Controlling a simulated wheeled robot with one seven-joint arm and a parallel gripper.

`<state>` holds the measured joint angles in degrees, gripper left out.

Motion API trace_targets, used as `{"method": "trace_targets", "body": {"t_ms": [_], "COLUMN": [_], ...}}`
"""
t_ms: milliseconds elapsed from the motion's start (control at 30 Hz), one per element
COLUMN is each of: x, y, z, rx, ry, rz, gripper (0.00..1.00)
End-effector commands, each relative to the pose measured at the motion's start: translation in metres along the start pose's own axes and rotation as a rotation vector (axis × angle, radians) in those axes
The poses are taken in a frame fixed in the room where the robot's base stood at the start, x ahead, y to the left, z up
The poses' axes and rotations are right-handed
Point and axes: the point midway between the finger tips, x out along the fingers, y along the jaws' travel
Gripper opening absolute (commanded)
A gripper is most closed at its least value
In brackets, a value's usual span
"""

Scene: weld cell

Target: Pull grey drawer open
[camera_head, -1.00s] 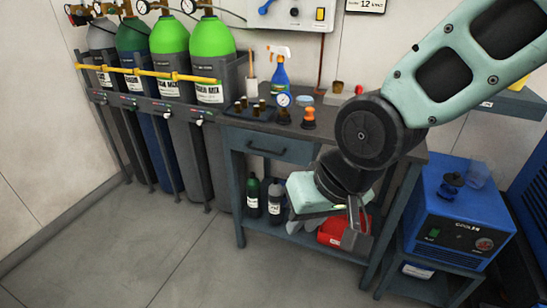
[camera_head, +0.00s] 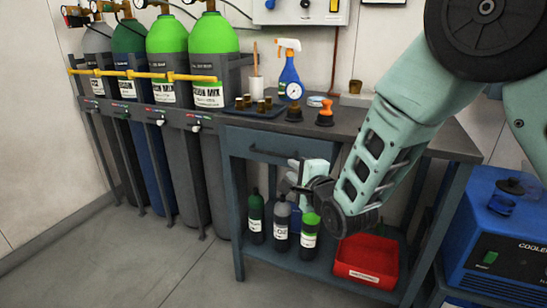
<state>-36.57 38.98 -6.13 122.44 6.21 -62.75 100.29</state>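The grey drawer (camera_head: 238,146) is under the left part of the workbench top. Its front looks flush with the bench frame, so it appears shut. A dark bar handle (camera_head: 270,153) runs across its front. My gripper (camera_head: 287,175) is in front of the drawer, just below and right of the handle in the picture. Its fingers point left and look spread apart, with nothing seen between them. I cannot tell the exact gap to the handle.
On the bench top (camera_head: 348,122) stand a spray bottle (camera_head: 291,80), small brass parts on a tray and an orange-topped item (camera_head: 325,112). Below are bottles (camera_head: 281,222) and a red bin (camera_head: 366,262). Gas cylinders (camera_head: 208,65) stand left, a blue cooler (camera_head: 500,235) right. Floor in front is clear.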

Motion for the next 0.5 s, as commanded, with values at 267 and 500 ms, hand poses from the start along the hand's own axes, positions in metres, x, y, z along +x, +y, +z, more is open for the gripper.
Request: {"method": "trace_targets", "body": {"t_ms": [267, 500], "x": [0.058, 0.106], "y": [0.002, 0.002], "z": [0.001, 0.0], "rx": [-0.003, -0.004], "ry": [-0.002, -0.001], "rz": [0.0, 0.002], "gripper": [0.2, 0.2]}}
